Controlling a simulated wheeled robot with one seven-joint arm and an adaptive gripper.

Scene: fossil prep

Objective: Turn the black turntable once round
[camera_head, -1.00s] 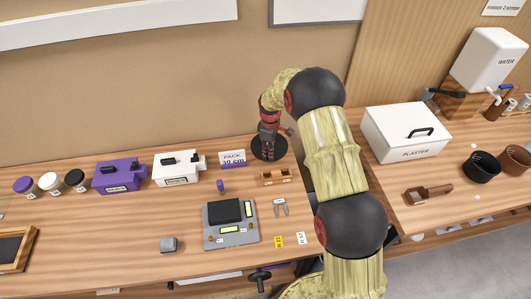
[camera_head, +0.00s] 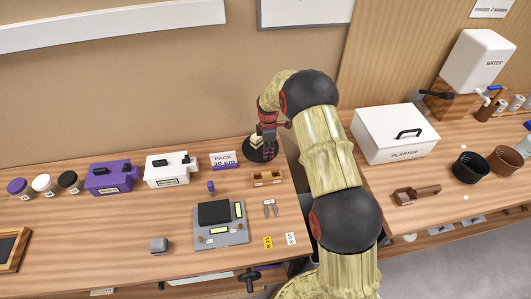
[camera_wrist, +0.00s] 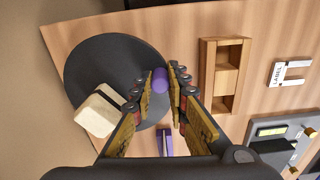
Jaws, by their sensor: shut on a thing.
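The black turntable (camera_head: 252,157) is a round disc at the back of the bench; it fills the left of the wrist view (camera_wrist: 95,60). A cream block (camera_wrist: 98,112) sits near its rim and shows beside my gripper in the head view (camera_head: 257,140). A purple knob (camera_wrist: 160,78) is at the turntable's right edge. My gripper (camera_wrist: 160,82) is shut on this knob, one finger on each side.
A white PLASTER box (camera_head: 393,134) is right of my arm. Bench in front of the scale is mostly clear.

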